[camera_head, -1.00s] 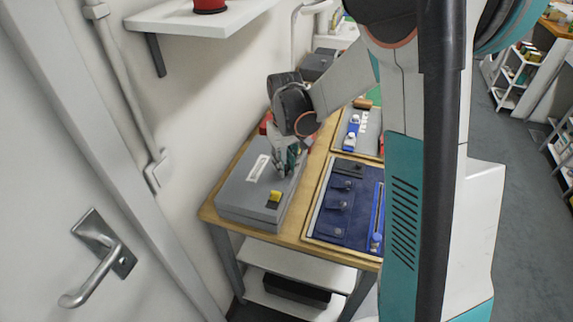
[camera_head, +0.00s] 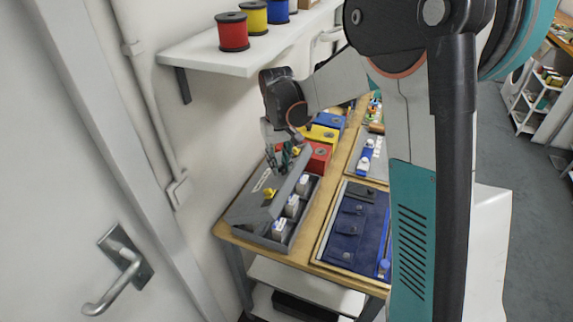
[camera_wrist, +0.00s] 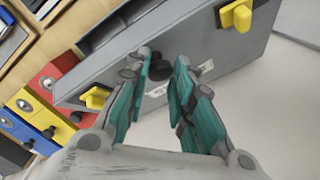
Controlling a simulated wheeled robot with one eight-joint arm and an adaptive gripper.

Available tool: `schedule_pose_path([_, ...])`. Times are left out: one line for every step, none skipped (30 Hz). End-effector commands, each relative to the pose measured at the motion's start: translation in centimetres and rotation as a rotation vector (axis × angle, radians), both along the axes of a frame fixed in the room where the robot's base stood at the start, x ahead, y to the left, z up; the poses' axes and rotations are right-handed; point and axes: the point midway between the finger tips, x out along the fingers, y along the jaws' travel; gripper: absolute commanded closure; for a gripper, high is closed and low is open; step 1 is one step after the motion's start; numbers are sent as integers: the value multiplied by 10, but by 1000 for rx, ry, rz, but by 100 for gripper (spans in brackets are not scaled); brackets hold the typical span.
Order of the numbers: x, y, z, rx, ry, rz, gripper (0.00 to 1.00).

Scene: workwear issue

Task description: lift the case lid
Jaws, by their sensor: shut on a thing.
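The grey case (camera_head: 262,240) sits on the wooden table by the wall. Its lid (camera_head: 250,206) is tilted partly open, and the edge away from the wall is raised. Several white-topped containers (camera_head: 292,206) show inside. Yellow latches (camera_head: 269,193) are on the lid; the wrist view shows two of them (camera_wrist: 236,16). My gripper (camera_head: 284,158) is at the raised lid. In the wrist view, my gripper (camera_wrist: 161,68) has its teal fingers around a small black knob (camera_wrist: 158,88) on the lid (camera_wrist: 190,45). The fingers partly hide the knob.
A red bin (camera_head: 318,157) and a yellow bin (camera_head: 320,136) stand behind the case. A blue tool mat (camera_head: 350,225) lies to its right. A shelf (camera_head: 235,55) with spools overhangs at the wall. A door handle (camera_head: 125,270) is at the left.

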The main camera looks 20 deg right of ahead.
Motion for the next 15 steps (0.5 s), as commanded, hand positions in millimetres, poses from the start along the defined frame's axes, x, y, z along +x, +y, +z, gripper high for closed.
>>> schedule_pose_path([5,11,-3,17,-11,10,100])
schedule_pose_path([5,11,-3,17,-11,10,100])
schedule_pose_path([5,11,-3,17,-11,10,100])
schedule_pose_path([5,11,-3,17,-11,10,100])
schedule_pose_path([5,12,-3,17,-11,10,100])
schedule_pose_path([6,12,-3,17,-11,9,100])
schedule_pose_path([6,12,-3,17,-11,9,100])
schedule_pose_path([5,12,-3,17,-11,9,100])
schedule_pose_path([5,12,-3,17,-11,9,100])
schedule_pose_path([5,12,-3,17,-11,9,100])
schedule_pose_path([5,12,-4,17,-11,10,100])
schedule_pose_path([5,12,-4,17,-11,10,100])
schedule_pose_path([5,12,-4,17,-11,10,100])
schedule_pose_path([5,12,-4,17,-11,10,100])
schedule_pose_path([5,12,-4,16,-11,10,69])
